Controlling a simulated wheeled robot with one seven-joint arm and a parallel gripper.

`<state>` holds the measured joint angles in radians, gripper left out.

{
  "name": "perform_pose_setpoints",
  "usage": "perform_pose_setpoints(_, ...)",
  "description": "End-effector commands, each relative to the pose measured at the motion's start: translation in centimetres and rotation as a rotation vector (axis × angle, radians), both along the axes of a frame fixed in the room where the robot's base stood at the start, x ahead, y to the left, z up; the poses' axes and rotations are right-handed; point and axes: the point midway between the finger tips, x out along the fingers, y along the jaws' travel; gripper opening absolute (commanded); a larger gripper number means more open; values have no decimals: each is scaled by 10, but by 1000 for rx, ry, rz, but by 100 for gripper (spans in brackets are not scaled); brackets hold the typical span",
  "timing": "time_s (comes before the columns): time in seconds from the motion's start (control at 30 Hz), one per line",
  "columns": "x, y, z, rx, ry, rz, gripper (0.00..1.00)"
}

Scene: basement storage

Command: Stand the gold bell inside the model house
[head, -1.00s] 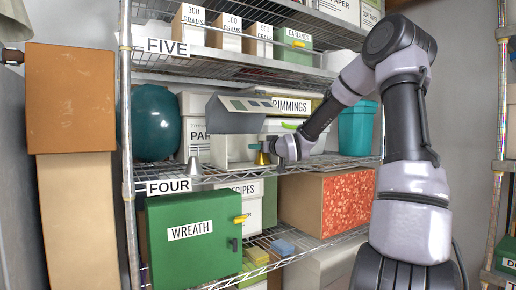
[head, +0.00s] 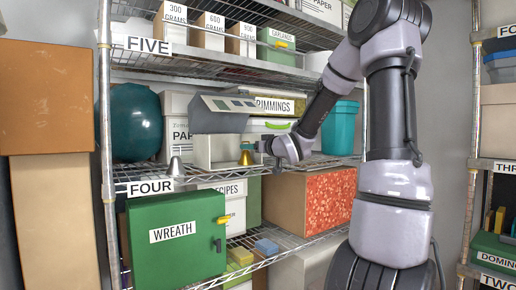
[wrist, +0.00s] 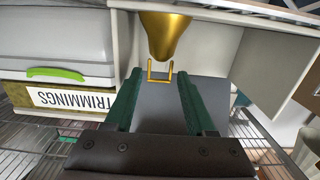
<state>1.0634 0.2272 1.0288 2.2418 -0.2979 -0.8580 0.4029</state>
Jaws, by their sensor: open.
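The gold bell (head: 246,158) stands upright at the open front of the model house (head: 216,152), a white box with a grey sloped roof (head: 222,113). In the wrist view the bell (wrist: 166,35) appears between pale walls of the house, with its thin handle loop (wrist: 160,72) towards me. My gripper (head: 262,147) is just right of the bell in the head view. In the wrist view my gripper (wrist: 159,76) is open, its green fingers either side of the loop with gaps.
A silver bell (head: 175,167) stands on the same wire shelf, left of the house. A teal vase (head: 136,122) and a paper box (head: 176,125) are at left. The trimmings box (head: 275,106) and a teal bin (head: 340,128) are behind and right. The upper shelf (head: 225,65) is overhead.

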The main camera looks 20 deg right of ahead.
Motion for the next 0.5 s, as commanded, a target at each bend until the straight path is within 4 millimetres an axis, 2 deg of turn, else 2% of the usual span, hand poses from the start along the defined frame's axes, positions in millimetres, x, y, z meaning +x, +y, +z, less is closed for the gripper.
perform_pose_setpoints(0.1, -21, -8, 0, -6, 2, -5, 55)
perform_pose_setpoints(0.2, -32, -11, 2, -5, -1, -4, 55)
perform_pose_setpoints(0.5, -48, -14, -3, -21, 33, -29, 55)
